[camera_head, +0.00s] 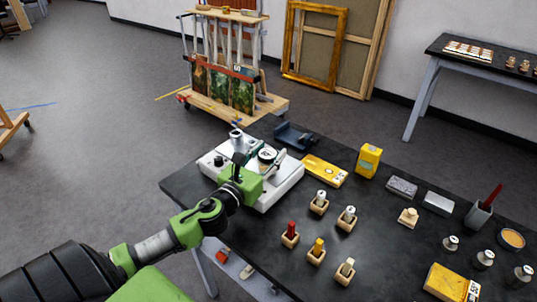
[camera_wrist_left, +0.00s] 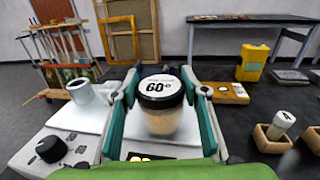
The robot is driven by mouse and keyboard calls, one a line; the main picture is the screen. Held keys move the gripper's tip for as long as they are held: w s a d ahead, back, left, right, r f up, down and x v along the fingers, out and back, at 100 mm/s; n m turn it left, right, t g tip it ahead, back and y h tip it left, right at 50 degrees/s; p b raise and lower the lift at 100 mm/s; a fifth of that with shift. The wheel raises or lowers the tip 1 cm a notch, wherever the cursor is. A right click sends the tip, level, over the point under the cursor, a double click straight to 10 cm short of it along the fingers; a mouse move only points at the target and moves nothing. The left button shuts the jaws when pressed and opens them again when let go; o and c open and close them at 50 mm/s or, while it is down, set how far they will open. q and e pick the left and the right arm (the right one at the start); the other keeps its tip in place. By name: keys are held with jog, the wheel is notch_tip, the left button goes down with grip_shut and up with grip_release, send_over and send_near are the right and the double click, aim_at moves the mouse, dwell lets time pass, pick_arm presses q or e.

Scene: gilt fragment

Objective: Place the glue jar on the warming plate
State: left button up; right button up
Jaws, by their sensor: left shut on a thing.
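The glue jar (camera_wrist_left: 160,112) has a black lid with a white disc marked "60°" and amber contents; its lid (camera_head: 267,155) also shows in the head view. My left gripper (camera_wrist_left: 158,92) is shut on the jar, one teal finger on each side. The jar is upright over the white warming plate (camera_head: 282,183); I cannot tell whether its base touches. The warming plate's pale top also shows in the left wrist view (camera_wrist_left: 92,118). The gripper hides part of the plate and the jar's lower body in the head view. My right gripper is in neither view.
A white pot (camera_wrist_left: 80,91) and a black knob (camera_wrist_left: 50,149) are left of the jar. Several small bottles in wooden holders (camera_head: 318,203) occupy the near middle of the dark table (camera_head: 385,240).

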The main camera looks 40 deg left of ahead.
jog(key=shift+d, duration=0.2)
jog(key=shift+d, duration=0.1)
pick_arm(q)
jog(key=shift+f, duration=0.15)
jog(key=o, duration=1.2)
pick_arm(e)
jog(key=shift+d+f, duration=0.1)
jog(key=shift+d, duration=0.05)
pick_arm(q)
jog(key=shift+o, duration=0.2)
jog(key=shift+r, duration=0.25)
jog(key=shift+s+f, duration=0.2)
jog(key=shift+s, duration=0.1)
jog(key=s, duration=0.3)
jog(key=s+b, duration=0.1)
jog(key=s, duration=0.2)
jog(key=s+d+b, duration=0.1)
jog(key=s, duration=0.2)
jog(key=shift+s, duration=0.35)
jog(key=shift+s+d+r, duration=0.1)
jog(key=shift+s+r, duration=0.05)
jog(key=shift+s, duration=0.7)
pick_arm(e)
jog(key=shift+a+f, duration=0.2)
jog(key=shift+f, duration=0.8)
